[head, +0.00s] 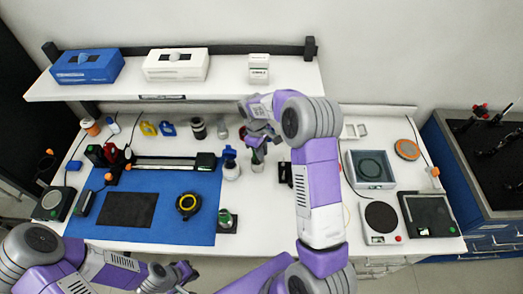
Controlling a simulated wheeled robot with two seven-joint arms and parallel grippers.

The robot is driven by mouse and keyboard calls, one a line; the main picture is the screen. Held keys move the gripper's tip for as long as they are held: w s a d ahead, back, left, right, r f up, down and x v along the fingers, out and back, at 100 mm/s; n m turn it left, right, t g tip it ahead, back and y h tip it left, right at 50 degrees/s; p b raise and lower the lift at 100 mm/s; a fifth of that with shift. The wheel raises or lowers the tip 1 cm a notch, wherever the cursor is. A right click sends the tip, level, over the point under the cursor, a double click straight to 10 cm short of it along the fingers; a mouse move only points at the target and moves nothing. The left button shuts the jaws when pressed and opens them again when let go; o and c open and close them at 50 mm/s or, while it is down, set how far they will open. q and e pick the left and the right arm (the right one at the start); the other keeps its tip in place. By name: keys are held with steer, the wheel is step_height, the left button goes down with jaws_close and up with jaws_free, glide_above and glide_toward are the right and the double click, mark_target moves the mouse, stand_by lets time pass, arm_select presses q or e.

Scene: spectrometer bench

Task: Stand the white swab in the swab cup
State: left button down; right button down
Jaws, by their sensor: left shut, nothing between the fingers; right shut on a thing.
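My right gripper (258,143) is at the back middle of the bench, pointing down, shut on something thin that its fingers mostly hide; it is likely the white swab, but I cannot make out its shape. A small cup-like container (257,162), likely the swab cup, stands just below the fingers. I cannot tell whether the held thing is inside it or above it. My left gripper (187,272) is shut and empty, low at the front left, clear of the bench objects.
A white bottle with a blue top (231,170) stands close left of the cup, with a flask (222,131) behind. A dark holder (285,174) is to the right. The blue mat (85,225) carries instruments. The shelf (215,84) overhangs the back.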

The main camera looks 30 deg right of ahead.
steer(key=c, duration=1.1)
jaws_free()
steer(key=r, duration=0.5)
steer(key=w+r, duration=0.1)
steer(key=r, duration=0.1)
steer(key=shift+a+r, duration=0.25)
steer(key=shift+a, duration=0.05)
